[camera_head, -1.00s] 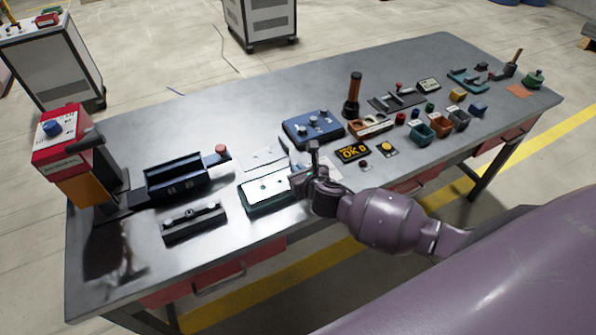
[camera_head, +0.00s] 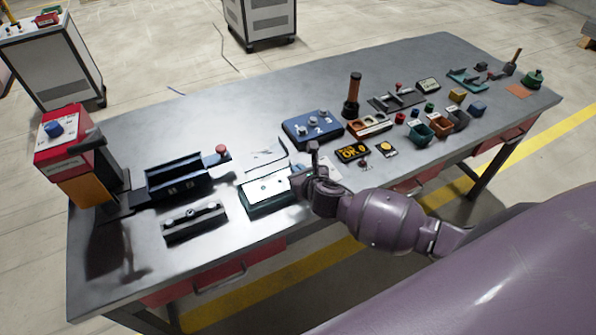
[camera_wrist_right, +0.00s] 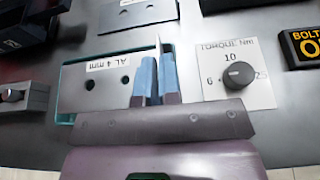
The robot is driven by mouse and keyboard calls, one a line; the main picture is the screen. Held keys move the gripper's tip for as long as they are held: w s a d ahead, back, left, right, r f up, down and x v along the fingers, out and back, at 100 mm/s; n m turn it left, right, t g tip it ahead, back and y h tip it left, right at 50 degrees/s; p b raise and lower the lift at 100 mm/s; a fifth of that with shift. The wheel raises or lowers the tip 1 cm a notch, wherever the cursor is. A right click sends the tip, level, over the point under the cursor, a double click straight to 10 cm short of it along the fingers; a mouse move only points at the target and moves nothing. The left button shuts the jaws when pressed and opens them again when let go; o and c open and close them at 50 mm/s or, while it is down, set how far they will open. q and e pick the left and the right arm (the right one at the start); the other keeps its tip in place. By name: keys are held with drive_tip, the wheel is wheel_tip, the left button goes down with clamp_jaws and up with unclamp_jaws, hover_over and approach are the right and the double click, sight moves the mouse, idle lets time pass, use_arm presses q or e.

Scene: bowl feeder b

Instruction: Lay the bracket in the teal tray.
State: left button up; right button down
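The teal tray (camera_head: 262,208) stands near the table's front edge. A pale plate with dark holes and an "AL 4 mm" label (camera_wrist_right: 100,66) lies in it. The tray's teal rim (camera_wrist_right: 60,75) also shows in the right wrist view. My right gripper (camera_head: 300,182) is over the tray's right end. In the wrist view its blue fingers (camera_wrist_right: 156,78) are close together, with a thin pale sliver, seemingly the bracket (camera_wrist_right: 157,42) seen edge-on, standing up between them. The fingers and wrist hide most of it. My left gripper is not in view.
A grey plate (camera_wrist_right: 137,16) lies behind the tray. A torque dial card (camera_wrist_right: 238,74) is just right of the gripper. A blue box with knobs (camera_head: 313,128) stands behind, and a dark clamp-like block (camera_head: 194,222) stands left of the tray. Bare table lies at the front left.

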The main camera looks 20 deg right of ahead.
drive_tip(key=shift+f+b, duration=0.45)
drive_tip(key=shift+f, duration=0.65)
idle(0.9)
drive_tip(key=c, duration=1.2)
unclamp_jaws()
drive_tip(key=shift+c, duration=0.2)
drive_tip(key=v, duration=1)
drive_tip(key=shift+s+r+p, duration=0.15)
drive_tip(key=shift+s+p, duration=0.2)
drive_tip(key=shift+p, duration=0.05)
